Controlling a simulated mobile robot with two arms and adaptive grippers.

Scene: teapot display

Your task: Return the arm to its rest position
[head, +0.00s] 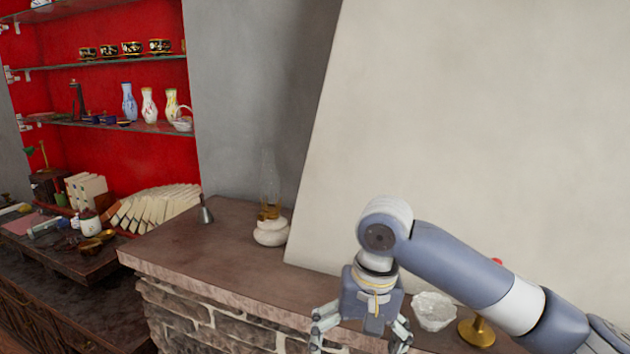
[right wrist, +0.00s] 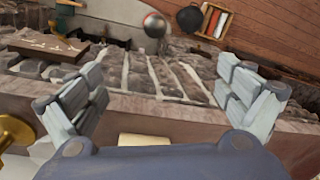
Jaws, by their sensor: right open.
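My right arm comes in from the right of the head view and bends down at the wrist. My right gripper (head: 360,340) points down over the front edge of the stone ledge (head: 225,260). Its fingers are spread apart with nothing between them. In the right wrist view the open gripper (right wrist: 165,95) shows a finger on each side, with the ledge's edge and stone face behind the gap. My left gripper is not in view.
A white bowl (head: 433,311) and a brass piece (head: 477,333) stand close to the right of my gripper. An oil lamp (head: 271,232) and a small bell (head: 205,212) stand farther left. The ledge's left front is clear. Shelves (head: 110,125) hold vases and cups.

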